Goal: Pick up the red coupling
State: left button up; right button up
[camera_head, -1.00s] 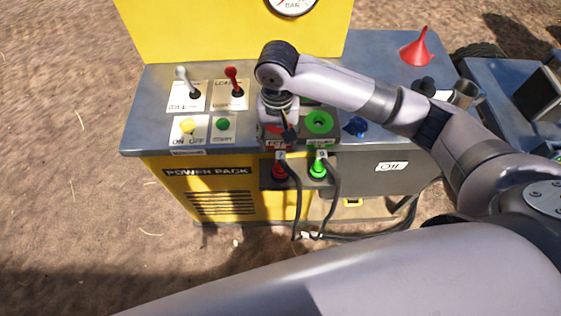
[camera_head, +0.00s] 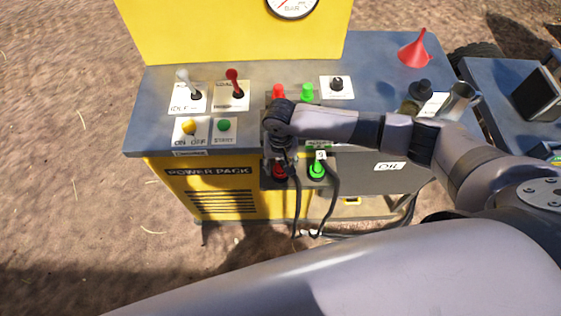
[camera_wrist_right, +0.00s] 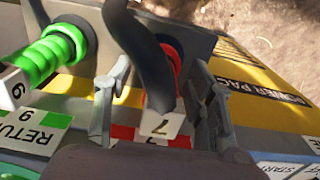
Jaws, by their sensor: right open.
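The red coupling (camera_head: 279,173) sits in the front bracket of the power pack, with a black hose on it. In the wrist view the red coupling (camera_wrist_right: 175,62) is partly hidden behind its black hose, with a white tag 7 (camera_wrist_right: 162,125) beside it. My right gripper (camera_head: 278,160) is just above and at the coupling, mostly hidden by its own wrist in the head view. In the wrist view my right gripper's fingers (camera_wrist_right: 157,72) are apart, one on each side of the red coupling. Contact cannot be told. My left gripper is not in view.
The green coupling (camera_head: 317,171) with its own hose stands close to the right of the red one; it is large at the left of the wrist view (camera_wrist_right: 62,48). Levers (camera_head: 233,82), buttons and a red funnel (camera_head: 415,50) stand on the top panel.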

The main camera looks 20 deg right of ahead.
jog(key=shift+c, duration=0.4)
grip_shut()
dwell(0.4)
